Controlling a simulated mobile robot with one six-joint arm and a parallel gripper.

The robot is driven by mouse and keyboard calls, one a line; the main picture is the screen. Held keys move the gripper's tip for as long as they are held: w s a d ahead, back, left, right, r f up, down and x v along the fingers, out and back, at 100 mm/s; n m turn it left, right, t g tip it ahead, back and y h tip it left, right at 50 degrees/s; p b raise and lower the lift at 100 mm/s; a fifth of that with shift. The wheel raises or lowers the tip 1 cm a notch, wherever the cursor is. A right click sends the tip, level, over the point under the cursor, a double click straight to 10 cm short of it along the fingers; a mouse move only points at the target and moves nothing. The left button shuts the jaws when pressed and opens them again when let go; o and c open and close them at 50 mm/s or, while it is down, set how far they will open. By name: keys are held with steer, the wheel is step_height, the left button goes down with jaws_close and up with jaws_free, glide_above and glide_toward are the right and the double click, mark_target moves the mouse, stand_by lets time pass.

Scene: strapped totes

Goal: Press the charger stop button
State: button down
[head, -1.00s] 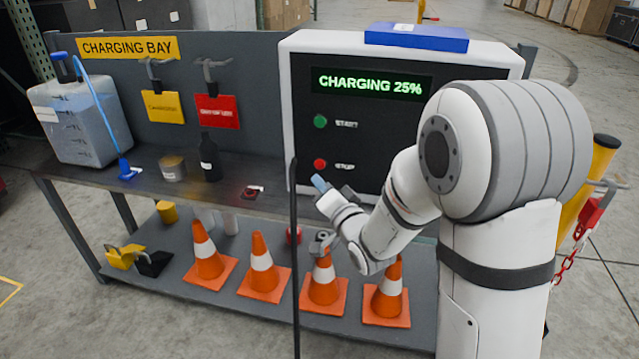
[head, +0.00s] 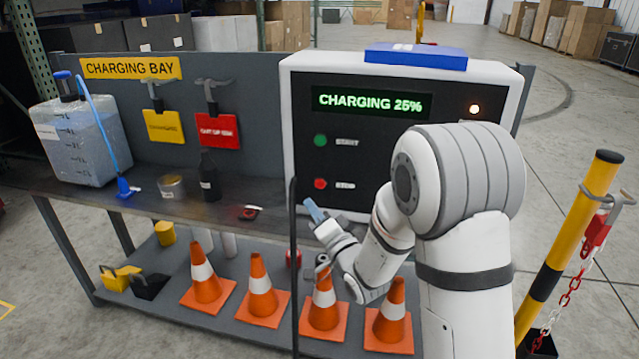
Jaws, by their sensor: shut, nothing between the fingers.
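The charger (head: 350,150) is a white-framed box with a black front at the back of the bench. Its display (head: 370,103) reads "CHARGING 25%". The red stop button (head: 320,184) is low on the left of the front, labelled "STOP". The green start button (head: 320,141) is above it, labelled "START". My gripper (head: 314,211) is shut and empty. In the picture it is just below the stop button, pointing up and left toward the charger. It looks apart from the button, but I cannot tell the distance in depth.
A dark upright post (head: 294,270) stands close left of my gripper. A blue binder-like object (head: 415,56) lies on the charger. A jug (head: 82,142), a dark bottle (head: 208,177) and a tin (head: 172,187) stand on the bench. Several orange cones (head: 262,290) stand on the lower shelf.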

mark_target(320, 195)
steer(key=shift+w+d, duration=0.2)
steer(key=shift+w, duration=0.85)
steer(key=shift+w+d, duration=0.15)
steer(key=shift+w, duration=0.9)
steer(key=shift+w+d, duration=0.2)
steer(key=shift+w, duration=0.85)
steer(key=shift+w+d, duration=0.1)
steer(key=shift+w, duration=0.3)
steer(key=shift+w+d+b, duration=0.1)
steer(key=shift+w+b, duration=0.2)
steer(key=shift+w, duration=0.05)
steer(key=shift+s, duration=0.1)
steer(key=shift+s+b, duration=0.35)
steer(key=shift+s, duration=0.3)
steer(key=shift+a, duration=0.2)
